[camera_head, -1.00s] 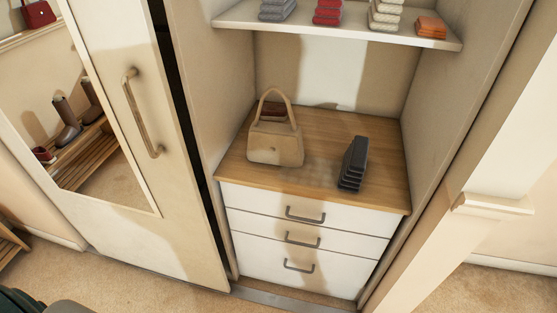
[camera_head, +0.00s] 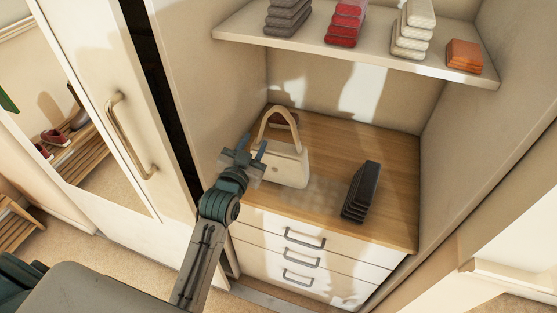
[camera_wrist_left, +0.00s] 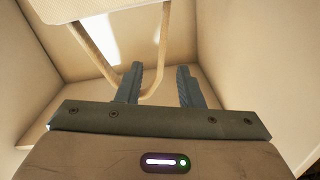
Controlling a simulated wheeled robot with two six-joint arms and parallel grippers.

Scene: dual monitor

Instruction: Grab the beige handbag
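The beige handbag (camera_head: 285,167) stands upright on the wooden counter, its arched handle raised. A small dark red item (camera_head: 284,120) is partly hidden behind it. My left gripper (camera_head: 250,147) is open at the bag's left side, near the lower left of the handle. In the left wrist view, the handle loop (camera_wrist_left: 165,40) hangs from the pale bag body at the top. One side of the loop passes between the open fingers (camera_wrist_left: 158,85), and one finger overlaps the loop. I cannot tell whether they touch. My right gripper is not in view.
A dark stack (camera_head: 361,191) stands on the counter to the right of the bag. A shelf (camera_head: 235,30) above holds several folded stacks. White drawers (camera_head: 305,248) are below. A sliding door with a handle (camera_head: 130,140) is at left.

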